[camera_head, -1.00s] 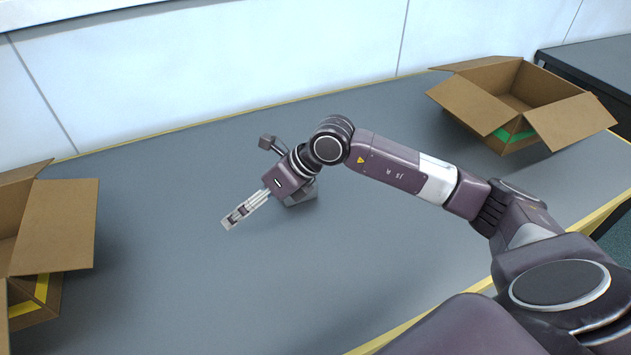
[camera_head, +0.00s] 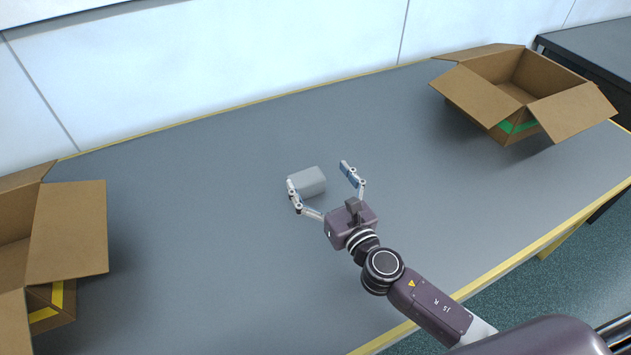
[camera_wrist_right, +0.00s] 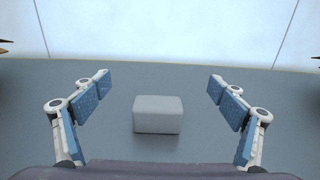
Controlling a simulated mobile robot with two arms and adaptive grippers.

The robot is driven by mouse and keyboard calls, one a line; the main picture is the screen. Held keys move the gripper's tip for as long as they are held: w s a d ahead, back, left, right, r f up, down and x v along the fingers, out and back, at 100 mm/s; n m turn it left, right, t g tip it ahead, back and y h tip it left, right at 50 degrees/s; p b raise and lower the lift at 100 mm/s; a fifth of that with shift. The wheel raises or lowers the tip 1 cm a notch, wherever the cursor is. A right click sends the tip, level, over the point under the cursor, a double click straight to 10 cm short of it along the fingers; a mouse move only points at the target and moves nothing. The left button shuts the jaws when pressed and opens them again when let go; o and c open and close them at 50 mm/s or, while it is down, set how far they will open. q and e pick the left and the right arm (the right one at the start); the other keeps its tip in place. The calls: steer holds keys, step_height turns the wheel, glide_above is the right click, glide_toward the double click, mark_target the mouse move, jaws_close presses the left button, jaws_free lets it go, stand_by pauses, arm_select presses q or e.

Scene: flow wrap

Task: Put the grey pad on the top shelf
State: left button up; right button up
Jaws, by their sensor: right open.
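The grey pad (camera_head: 309,181) is a small light-grey block with rounded edges, lying on the grey table (camera_head: 200,200) near its middle. In the right wrist view the grey pad (camera_wrist_right: 158,114) sits centred between the spread fingers. My right gripper (camera_head: 319,175) is open and empty. Its left finger overlaps the pad's left edge in the head view, and its right finger stands clear to the right of the pad. The right gripper (camera_wrist_right: 160,85) has blue finger faces in the wrist view. I cannot tell whether a finger touches the pad. No shelf is in view. My left gripper is not in view.
An open cardboard box with green tape (camera_head: 520,127) stands at the right rear of the table. Another open box with yellow tape (camera_head: 68,232) stands at the left. A white wall (camera_head: 220,55) runs behind. The table around the pad is clear.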

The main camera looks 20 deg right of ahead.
mark_target(311, 186)
step_height(311, 186, down, 8)
steer(key=b, duration=0.5)
steer(key=shift+w+a+r+p, duration=0.15)
steer(key=shift+w+p, duration=0.15)
steer(key=shift+w, duration=0.25)
steer(key=w, duration=0.3)
steer(key=w+a, duration=0.1)
steer(key=w, duration=0.2)
steer(key=shift+w+a, duration=0.1)
steer(key=shift+w, duration=0.1)
steer(key=shift+c, duration=0.3)
steer(key=c, duration=1.3)
